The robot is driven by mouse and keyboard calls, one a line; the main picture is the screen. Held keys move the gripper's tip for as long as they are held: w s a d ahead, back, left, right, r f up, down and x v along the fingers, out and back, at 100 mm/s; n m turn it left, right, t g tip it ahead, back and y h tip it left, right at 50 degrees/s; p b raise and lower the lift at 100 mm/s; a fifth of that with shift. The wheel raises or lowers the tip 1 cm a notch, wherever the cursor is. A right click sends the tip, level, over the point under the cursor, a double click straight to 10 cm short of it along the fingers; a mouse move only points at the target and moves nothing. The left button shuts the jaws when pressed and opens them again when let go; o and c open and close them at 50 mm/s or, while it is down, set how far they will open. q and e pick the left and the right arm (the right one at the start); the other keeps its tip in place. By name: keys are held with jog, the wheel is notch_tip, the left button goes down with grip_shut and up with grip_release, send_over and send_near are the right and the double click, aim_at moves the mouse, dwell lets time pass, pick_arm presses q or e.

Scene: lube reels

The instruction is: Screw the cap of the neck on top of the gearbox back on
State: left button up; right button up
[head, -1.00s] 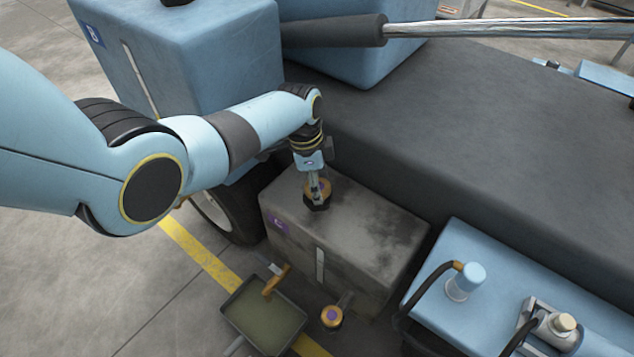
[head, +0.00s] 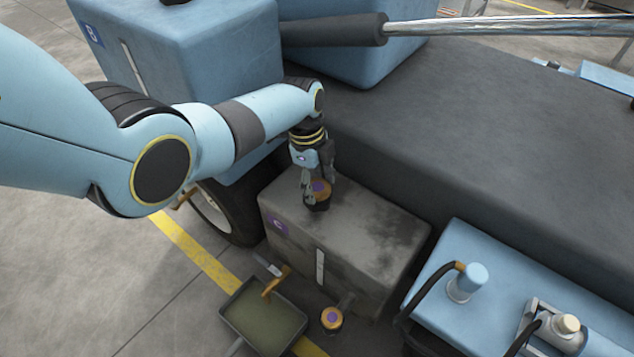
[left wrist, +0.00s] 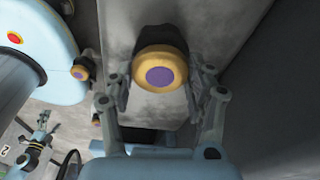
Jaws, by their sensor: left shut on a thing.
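The gearbox (head: 370,245) is a stained grey block with a purple label on its front. The cap, orange with a purple centre (head: 320,188), sits at the neck (head: 316,205) on top of it. My left gripper (head: 318,184) points down from above and is shut on the cap. In the left wrist view the cap (left wrist: 160,74) shows between the two fingers, with the dark neck (left wrist: 161,40) beside it. Whether the cap is fully seated cannot be told. My right gripper is not in view.
Another orange cap with a purple centre (head: 331,318) is low on the gearbox's front. A blue unit with hoses (head: 520,275) stands at right. Blue tanks (head: 190,60) stand behind.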

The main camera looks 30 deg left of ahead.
pick_arm(q)
jog(key=m, duration=0.4)
jog(key=shift+f+g+b, duration=0.1)
jog(key=shift+g+b, duration=0.2)
jog(key=shift+b, duration=0.1)
jog(key=shift+m, duration=0.6)
jog(key=shift+m, duration=1.2)
jog(key=m, duration=0.2)
jog(key=shift+m+g+y+b, duration=0.3)
jog(key=shift+m+g+b, duration=0.05)
jog(key=shift+m+g, duration=0.05)
